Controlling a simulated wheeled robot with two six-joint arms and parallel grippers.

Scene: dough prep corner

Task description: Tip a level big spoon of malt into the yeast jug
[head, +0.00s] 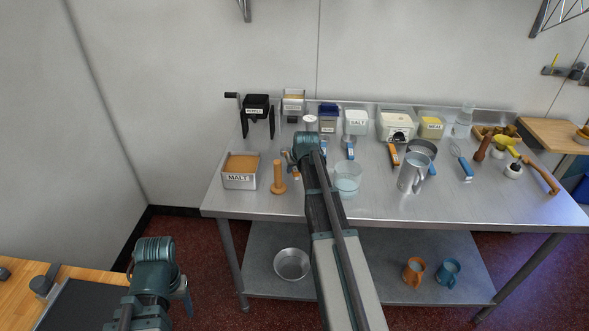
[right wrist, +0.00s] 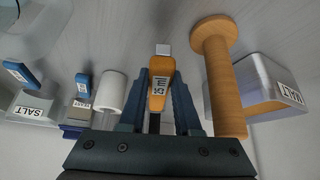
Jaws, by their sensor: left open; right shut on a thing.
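The malt box (head: 239,180), a pale square tub of orange-brown malt, stands at the left front of the steel table. It also shows at the right of the right wrist view (right wrist: 278,85). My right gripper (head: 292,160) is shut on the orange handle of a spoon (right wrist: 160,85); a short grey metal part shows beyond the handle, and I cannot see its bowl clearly. My left gripper (head: 184,290) is open and empty, low at the left, away from the table.
A wooden peg-like tool (head: 278,178) stands between the malt box and my right gripper; it is close in the right wrist view (right wrist: 216,75). Labelled tubs, including salt (head: 355,121), line the back. Blue-handled tools (head: 350,152) lie behind the glass vessel.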

